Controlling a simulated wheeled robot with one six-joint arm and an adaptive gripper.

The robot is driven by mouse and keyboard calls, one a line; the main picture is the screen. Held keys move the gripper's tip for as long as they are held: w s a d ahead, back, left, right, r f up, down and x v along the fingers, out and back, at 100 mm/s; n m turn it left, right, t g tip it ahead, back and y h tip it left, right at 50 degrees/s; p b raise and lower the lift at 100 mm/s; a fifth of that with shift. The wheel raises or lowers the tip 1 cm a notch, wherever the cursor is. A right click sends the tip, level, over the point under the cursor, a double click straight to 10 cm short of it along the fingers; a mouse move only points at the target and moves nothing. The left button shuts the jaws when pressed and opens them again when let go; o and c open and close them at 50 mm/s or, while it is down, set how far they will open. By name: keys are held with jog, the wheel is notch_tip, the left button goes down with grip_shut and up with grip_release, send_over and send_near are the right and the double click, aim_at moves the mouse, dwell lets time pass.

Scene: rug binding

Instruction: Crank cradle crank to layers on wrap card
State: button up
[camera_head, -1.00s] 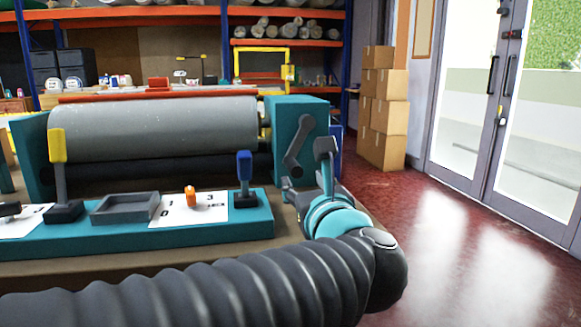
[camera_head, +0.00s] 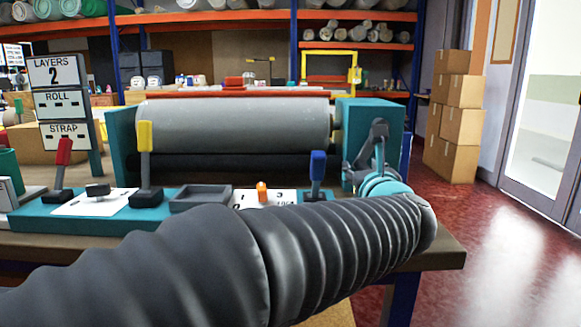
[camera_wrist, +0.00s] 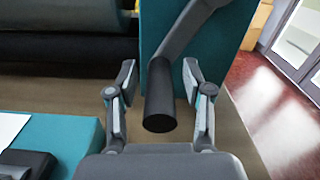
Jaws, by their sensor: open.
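The wrap card (camera_head: 54,71) at the left of the head view reads LAYERS 2, with dashes on the ROLL and STRAP cards below. The cradle crank (camera_head: 378,129) is a dark grey arm on the teal end block (camera_head: 346,115), right of the grey roll (camera_head: 235,124). In the wrist view, the crank's round dark handle (camera_wrist: 160,112) stands between the two fingers of my gripper (camera_wrist: 160,75). The fingers are open, with a visible gap on each side of the handle. In the head view, my arm partly hides the crank.
Stacked cartons (camera_head: 460,125) stand at the right. Red floor (camera_head: 500,230) is clear there.

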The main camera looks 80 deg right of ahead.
grip_shut()
